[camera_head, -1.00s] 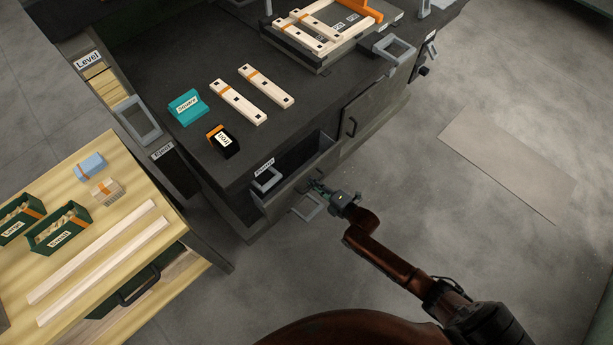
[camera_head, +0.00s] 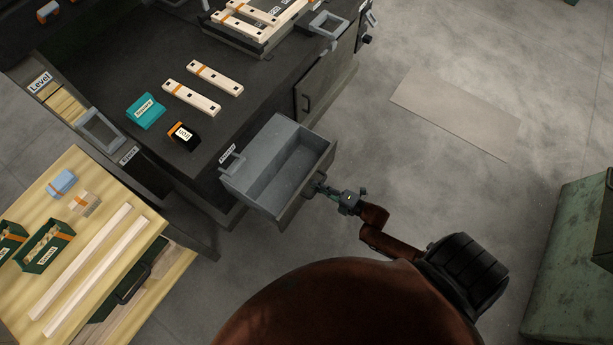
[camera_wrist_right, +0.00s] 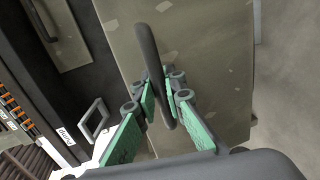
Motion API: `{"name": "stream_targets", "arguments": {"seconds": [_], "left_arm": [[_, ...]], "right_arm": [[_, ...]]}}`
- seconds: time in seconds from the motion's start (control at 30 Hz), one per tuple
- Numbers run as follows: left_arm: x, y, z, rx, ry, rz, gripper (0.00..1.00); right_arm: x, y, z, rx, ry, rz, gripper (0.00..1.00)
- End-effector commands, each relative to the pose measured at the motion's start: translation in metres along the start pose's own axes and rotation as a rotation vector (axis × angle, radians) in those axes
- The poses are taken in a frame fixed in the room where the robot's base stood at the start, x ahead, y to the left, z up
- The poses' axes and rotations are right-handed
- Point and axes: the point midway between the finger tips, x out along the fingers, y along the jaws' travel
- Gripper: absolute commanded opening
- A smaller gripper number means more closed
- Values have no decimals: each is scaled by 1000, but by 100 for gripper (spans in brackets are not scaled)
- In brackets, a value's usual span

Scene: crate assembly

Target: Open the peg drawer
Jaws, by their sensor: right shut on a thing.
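A grey drawer (camera_head: 262,172) stands pulled well out of the dark workbench in the head view. Its inside shows bare, and the label by it is too small to read. My right gripper (camera_head: 319,186) is at the drawer's outer front. In the right wrist view, the green-padded fingers of this gripper (camera_wrist_right: 161,84) are shut on the dark curved handle (camera_wrist_right: 147,48) of the drawer front (camera_wrist_right: 205,60). My left gripper is not in view.
A wooden table (camera_head: 50,195) with green bins stands at left. A green cabinet (camera_head: 570,260) is at right; the floor between is open.

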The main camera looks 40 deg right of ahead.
Motion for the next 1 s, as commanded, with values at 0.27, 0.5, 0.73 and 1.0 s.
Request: {"name": "stream_targets", "arguments": {"seconds": [0.27,0.5,0.73,1.0], "left_arm": [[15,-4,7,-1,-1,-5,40],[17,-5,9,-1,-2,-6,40],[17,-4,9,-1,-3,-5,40],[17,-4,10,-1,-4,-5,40]], "right_arm": [[-28,-6,-1,1,0,-1,0],[-31,-7,0,1,0,-1,0],[-30,-7,0,1,0,-1,13],[-30,-7,0,0,0,0,29]]}}
